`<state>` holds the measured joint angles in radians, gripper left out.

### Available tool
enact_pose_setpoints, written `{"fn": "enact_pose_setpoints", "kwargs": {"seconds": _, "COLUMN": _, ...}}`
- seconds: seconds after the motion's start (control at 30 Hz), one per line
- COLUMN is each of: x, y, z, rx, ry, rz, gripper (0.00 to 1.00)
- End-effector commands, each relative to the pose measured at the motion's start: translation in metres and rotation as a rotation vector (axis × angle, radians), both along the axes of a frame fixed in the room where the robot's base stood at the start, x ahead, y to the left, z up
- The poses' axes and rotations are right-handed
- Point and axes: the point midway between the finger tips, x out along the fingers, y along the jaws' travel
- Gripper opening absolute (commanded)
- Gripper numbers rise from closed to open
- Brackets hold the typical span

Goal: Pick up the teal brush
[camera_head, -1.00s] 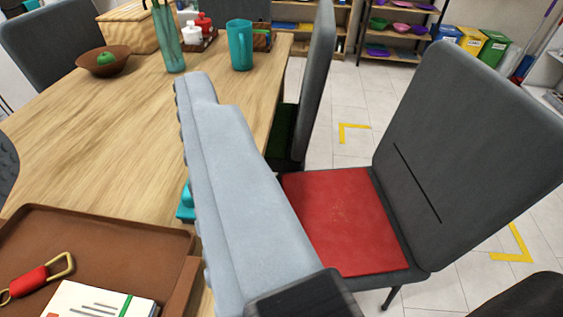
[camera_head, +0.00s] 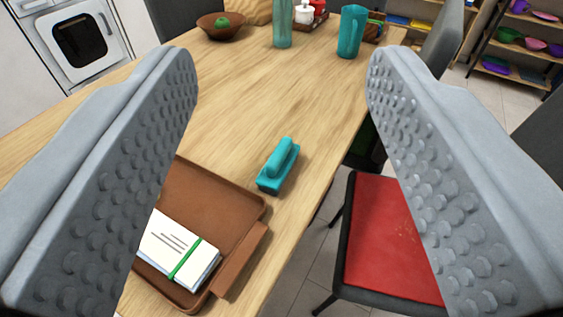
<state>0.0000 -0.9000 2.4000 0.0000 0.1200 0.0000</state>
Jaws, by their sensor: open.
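The teal brush (camera_head: 278,167) lies on the wooden table near its right edge, just beyond the corner of a brown tray. It has a raised handle on a flat block and is fully in view. My gripper (camera_head: 277,75) is open, with one studded finger at the left of the picture and one at the right. The brush shows in the gap between the fingers, apart from both. Nothing is held.
The brown tray (camera_head: 222,180) holds a white card stack (camera_head: 172,246) with a green band. A chair with a red seat (camera_head: 385,240) is at the right. The mid-table is clear.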

Motion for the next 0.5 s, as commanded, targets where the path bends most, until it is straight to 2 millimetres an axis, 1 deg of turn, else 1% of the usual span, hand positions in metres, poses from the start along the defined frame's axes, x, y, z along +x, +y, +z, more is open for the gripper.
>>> {"fn": "enact_pose_setpoints", "kwargs": {"seconds": 0.03, "x": 0.0, "y": 0.0, "z": 0.0, "rx": 0.001, "ry": 0.002, "rz": 0.0, "gripper": 0.62}}
{"fn": "enact_pose_setpoints", "kwargs": {"seconds": 0.07, "x": 0.001, "y": 0.0, "z": 0.0, "rx": 0.001, "ry": 0.005, "rz": 0.0, "gripper": 0.67}}
{"fn": "enact_pose_setpoints", "kwargs": {"seconds": 0.17, "x": 0.009, "y": 0.0, "z": -0.001, "rx": 0.01, "ry": 0.036, "rz": 0.0, "gripper": 0.67}}
{"fn": "enact_pose_setpoints", "kwargs": {"seconds": 0.27, "x": 0.024, "y": 0.0, "z": -0.004, "rx": 0.026, "ry": 0.097, "rz": -0.001, "gripper": 0.67}}
{"fn": "enact_pose_setpoints", "kwargs": {"seconds": 0.5, "x": 0.069, "y": 0.001, "z": -0.018, "rx": 0.083, "ry": 0.304, "rz": -0.014, "gripper": 0.67}}
